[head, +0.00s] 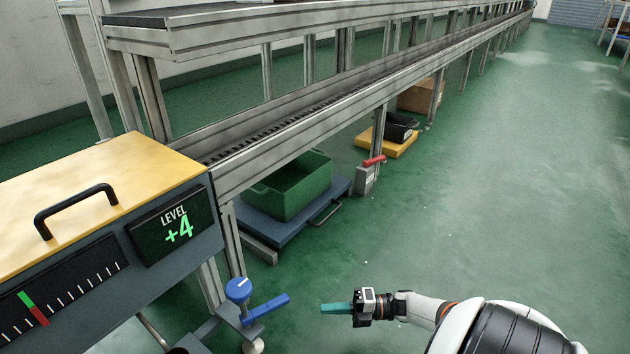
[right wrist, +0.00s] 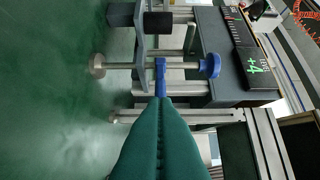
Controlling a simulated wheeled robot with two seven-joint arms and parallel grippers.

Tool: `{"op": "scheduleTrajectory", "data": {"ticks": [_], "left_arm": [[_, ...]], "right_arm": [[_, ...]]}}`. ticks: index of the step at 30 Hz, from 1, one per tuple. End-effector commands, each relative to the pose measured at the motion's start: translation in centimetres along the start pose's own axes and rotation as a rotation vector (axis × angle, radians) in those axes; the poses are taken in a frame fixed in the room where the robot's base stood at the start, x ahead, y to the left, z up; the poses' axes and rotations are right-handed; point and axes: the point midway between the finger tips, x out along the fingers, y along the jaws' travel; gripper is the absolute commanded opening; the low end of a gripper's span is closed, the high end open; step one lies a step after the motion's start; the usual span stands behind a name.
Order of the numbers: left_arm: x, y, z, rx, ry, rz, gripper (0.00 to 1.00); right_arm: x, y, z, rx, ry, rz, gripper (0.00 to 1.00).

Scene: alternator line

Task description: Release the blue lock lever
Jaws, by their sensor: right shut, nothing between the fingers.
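The blue lock lever (head: 268,307) sticks out to the right from a grey bracket at the bottom of the head view, below a round blue knob (head: 238,290). In the right wrist view the lever (right wrist: 160,77) appears just beyond my fingertips, and the knob (right wrist: 210,66) is to its right. My right gripper (head: 322,309) has teal fingers, shut and empty, pointing left toward the lever's free end. In the head view a gap separates the two. The fingers also fill the bottom middle of the right wrist view (right wrist: 160,108). My left gripper is not in view.
A machine with a yellow top (head: 110,190), black handle and "LEVEL +4" display (head: 172,228) stands at left. A conveyor frame (head: 300,115) runs to the back. Beneath it are a green bin (head: 290,188) and a red-handled grey part (head: 367,175). Green floor at right is clear.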

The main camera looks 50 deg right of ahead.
Motion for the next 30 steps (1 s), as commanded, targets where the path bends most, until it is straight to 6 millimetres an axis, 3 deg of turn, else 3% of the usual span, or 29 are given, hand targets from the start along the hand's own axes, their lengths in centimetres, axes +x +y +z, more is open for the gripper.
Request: {"op": "scheduleTrajectory", "data": {"ticks": [3,9,26,30], "left_arm": [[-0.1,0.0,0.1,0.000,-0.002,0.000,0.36],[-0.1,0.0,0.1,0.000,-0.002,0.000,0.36],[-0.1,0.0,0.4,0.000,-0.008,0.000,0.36],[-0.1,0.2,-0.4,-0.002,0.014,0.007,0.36]], "right_arm": [[-1.5,0.1,-0.6,0.000,0.001,0.001,0.00],[-2.4,0.0,-0.8,0.001,-0.001,-0.001,0.00],[-2.4,0.0,-0.8,0.001,-0.001,-0.001,0.00],[-1.0,-0.9,0.1,0.027,-0.015,-0.032,0.00]]}}
